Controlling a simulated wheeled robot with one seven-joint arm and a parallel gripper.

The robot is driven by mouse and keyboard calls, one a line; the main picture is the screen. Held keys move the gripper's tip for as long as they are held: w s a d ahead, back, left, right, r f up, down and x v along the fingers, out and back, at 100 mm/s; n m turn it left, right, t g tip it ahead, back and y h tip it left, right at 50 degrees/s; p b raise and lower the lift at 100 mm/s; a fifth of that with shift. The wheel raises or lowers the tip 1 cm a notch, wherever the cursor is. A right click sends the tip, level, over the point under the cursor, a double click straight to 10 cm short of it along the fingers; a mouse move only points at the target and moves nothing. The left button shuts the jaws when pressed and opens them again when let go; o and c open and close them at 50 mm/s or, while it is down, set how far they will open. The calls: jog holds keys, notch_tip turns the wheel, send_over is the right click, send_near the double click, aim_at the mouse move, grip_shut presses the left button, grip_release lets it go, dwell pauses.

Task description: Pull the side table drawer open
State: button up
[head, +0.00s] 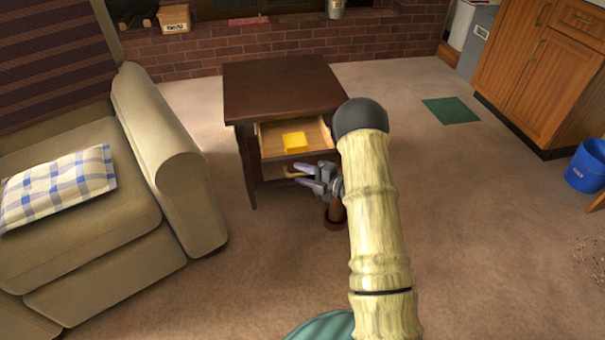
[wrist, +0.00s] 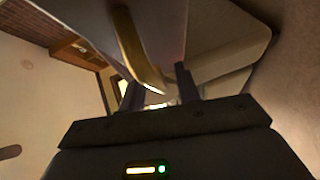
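The dark wooden side table (head: 275,85) stands ahead of me. Its drawer (head: 262,142) is pulled partly out, and a yellow block-like item (head: 295,141) lies inside. The drawer's brass-coloured handle (head: 292,175) is on the front, partly covered by my gripper (head: 304,175). In the wrist view, the handle (wrist: 135,50) reaches down between the two fingers of my gripper (wrist: 158,88). The fingers stand apart, with a gap around the handle; I cannot tell whether either finger touches it. My arm hides the table's right front side.
A beige armchair (head: 165,150) with a checked pillow (head: 58,187) stands close on the left. Wooden cabinets (head: 540,75) and a blue bucket (head: 588,165) are at the right. A green mat (head: 450,110) lies on the carpet. The floor right of the table is mostly clear.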

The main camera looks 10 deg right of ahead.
jog(key=shift+r, duration=0.1)
jog(key=p+v, duration=0.5)
jog(key=v, duration=1.2)
jog(key=shift+d, duration=0.15)
